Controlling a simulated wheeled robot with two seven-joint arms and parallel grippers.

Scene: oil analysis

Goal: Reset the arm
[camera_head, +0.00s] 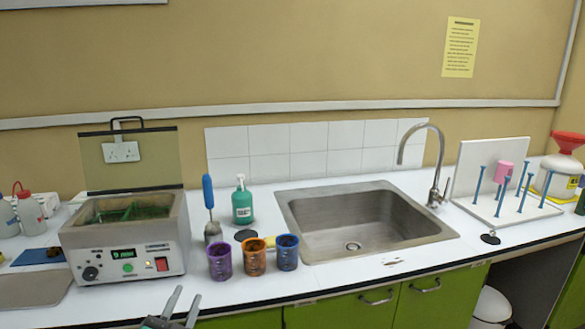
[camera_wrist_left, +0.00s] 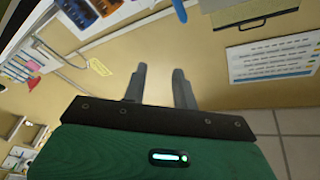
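My left gripper (camera_head: 182,308) shows at the bottom edge of the head view, in front of the counter. Its two grey fingers are apart with nothing between them. In the left wrist view the left gripper (camera_wrist_left: 160,85) also shows open and empty, its fingers pointing at the wall and cupboard area. My right gripper is not in view.
The white counter (camera_head: 340,283) holds a water bath (camera_head: 130,235), purple (camera_head: 220,260), orange (camera_head: 254,257) and blue (camera_head: 287,252) cups, a green bottle (camera_head: 242,204), a sink (camera_head: 365,222) and a peg rack (camera_head: 505,202). The counter's front edge lies close to the left gripper.

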